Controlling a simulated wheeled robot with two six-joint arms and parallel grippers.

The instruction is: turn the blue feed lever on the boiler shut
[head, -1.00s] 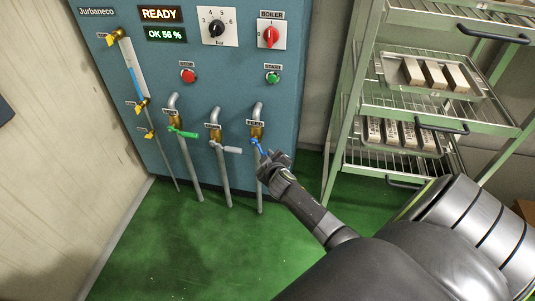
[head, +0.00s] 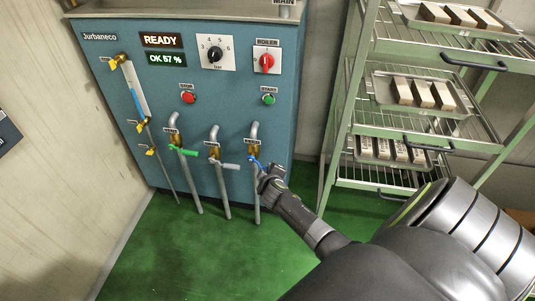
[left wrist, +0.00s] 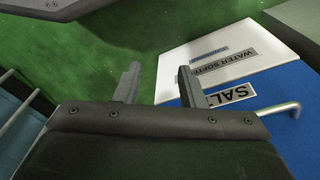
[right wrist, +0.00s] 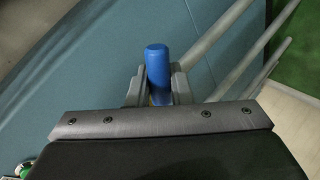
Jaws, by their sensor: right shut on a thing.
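The blue feed lever (head: 256,163) is on the rightmost of three valves low on the front of the teal boiler (head: 120,80). My right gripper (head: 266,174) is at the lever in the head view. In the right wrist view my right gripper (right wrist: 158,88) is shut on the blue lever (right wrist: 158,65), whose rounded end stands up between the fingers. The valve body is mostly hidden there. My left gripper (left wrist: 158,85) shows only in the left wrist view, open and empty above the green floor, away from the boiler.
A green lever (head: 185,151) and a grey lever (head: 224,164) sit on the valves to the left. A rack (head: 345,120) with trays of wrapped bars stands right of the boiler. In the left wrist view a white and blue water softener box (left wrist: 220,65) lies near my left gripper.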

